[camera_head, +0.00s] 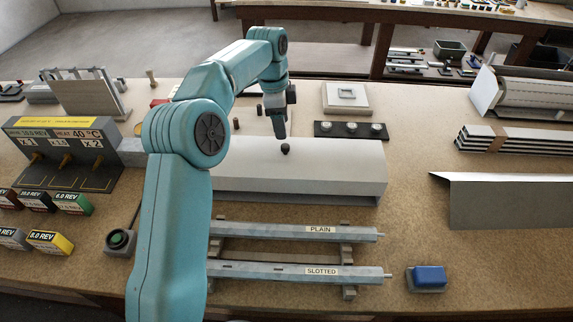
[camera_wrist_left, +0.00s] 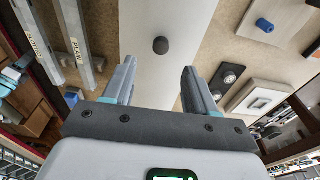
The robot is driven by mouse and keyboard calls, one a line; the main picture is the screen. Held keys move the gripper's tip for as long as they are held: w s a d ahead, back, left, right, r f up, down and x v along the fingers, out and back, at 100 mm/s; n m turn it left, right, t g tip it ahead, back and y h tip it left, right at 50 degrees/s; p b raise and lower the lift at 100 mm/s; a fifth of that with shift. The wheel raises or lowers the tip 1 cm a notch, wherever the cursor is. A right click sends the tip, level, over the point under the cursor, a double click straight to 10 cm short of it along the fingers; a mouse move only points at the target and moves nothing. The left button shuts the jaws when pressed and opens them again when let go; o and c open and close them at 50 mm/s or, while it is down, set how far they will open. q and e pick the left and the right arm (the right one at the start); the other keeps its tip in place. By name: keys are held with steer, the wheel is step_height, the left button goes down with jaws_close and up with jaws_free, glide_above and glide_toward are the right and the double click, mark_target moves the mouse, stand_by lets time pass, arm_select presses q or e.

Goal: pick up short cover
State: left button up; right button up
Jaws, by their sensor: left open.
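A pale grey cover with a black knob, which I take for the short cover (camera_head: 335,172), lies across the middle of the bench. Its round knob (camera_head: 285,148) stands on its top face. My left gripper (camera_head: 281,130) points down just above and slightly left of the knob, and its jaws are open. In the left wrist view the cover (camera_wrist_left: 160,15) runs ahead of my left gripper (camera_wrist_left: 158,72), and the knob (camera_wrist_left: 160,45) lies beyond the gap between the fingers, with nothing held. My left arm hides the cover's left end. My right gripper is not in view.
Two bars labelled PLAIN (camera_head: 280,231) and SLOTTED (camera_head: 270,271) lie on supports in front of the cover. A black strip with round knobs (camera_head: 350,131) stands behind it. A grey sheet-metal cover (camera_head: 510,200) is at right. A blue block (camera_head: 428,276) sits front right.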

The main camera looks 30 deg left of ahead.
mark_target(285, 144)
arm_select(q)
steer(key=f, duration=0.1)
steer(key=w+f, duration=0.1)
steer(key=shift+a+f, duration=0.25)
steer(key=shift+f, duration=0.05)
steer(key=shift+s+d+f, duration=0.2)
steer(key=shift+s, duration=0.05)
steer(key=shift+s+d+f+p, duration=0.2)
steer(key=shift+d+f+p, duration=0.1)
steer(key=shift+f, duration=0.15)
steer(key=shift+s+d+f+p, duration=0.2)
steer(key=shift+f+p, duration=0.1)
steer(key=shift+f, duration=0.15)
steer(key=f, duration=0.1)
steer(key=w+f, duration=0.1)
steer(key=f, duration=0.1)
steer(key=shift+w+a, duration=0.15)
steer(key=shift+a, duration=0.15)
steer(key=shift+s+d+r, duration=0.25)
steer(key=shift+s+d, duration=0.05)
steer(key=shift+s, duration=0.05)
steer(key=shift+c, duration=0.4)
steer(key=shift+r, duration=0.1)
steer(key=c, duration=0.5)
steer(key=shift+a, duration=0.1)
jaws_close()
